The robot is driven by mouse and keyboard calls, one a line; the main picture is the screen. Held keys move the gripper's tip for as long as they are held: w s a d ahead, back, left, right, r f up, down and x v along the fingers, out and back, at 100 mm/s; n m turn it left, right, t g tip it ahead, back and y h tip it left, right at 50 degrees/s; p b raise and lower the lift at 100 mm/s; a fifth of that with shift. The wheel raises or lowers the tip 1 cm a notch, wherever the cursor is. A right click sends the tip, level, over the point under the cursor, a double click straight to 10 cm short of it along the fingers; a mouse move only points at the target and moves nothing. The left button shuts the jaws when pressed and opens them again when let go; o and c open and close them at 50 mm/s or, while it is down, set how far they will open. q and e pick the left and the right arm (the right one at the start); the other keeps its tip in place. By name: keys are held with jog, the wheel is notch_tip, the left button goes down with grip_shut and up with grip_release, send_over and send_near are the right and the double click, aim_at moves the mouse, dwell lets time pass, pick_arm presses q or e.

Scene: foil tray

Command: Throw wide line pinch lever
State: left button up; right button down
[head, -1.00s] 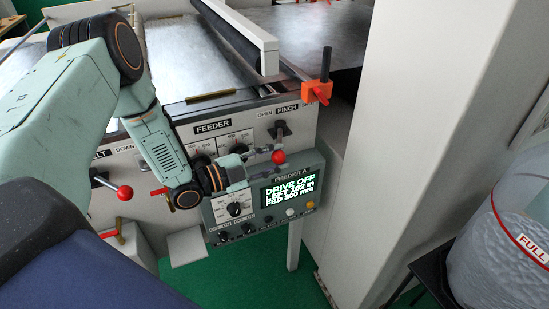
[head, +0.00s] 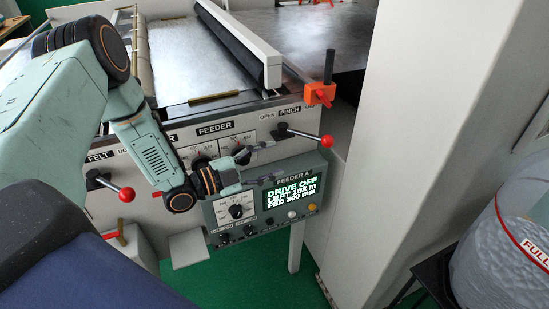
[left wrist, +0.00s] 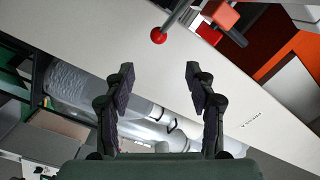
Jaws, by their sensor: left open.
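The pinch lever (head: 303,135) is on the feeder front under the OPEN and PINCH labels. The label right of PINCH is partly hidden by the orange clamp. My right gripper is not in view.
The feeder panel (head: 262,222) has a lit display reading DRIVE OFF. An orange clamp (head: 320,94) with a dark post stands above the knob. Another red-knobbed lever (head: 126,194) is at the left. A pale column (head: 400,150) stands to the right.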

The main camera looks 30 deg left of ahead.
pick_arm(q)
jog(key=shift+v, duration=2.85)
jog(key=shift+s+a, duration=0.1)
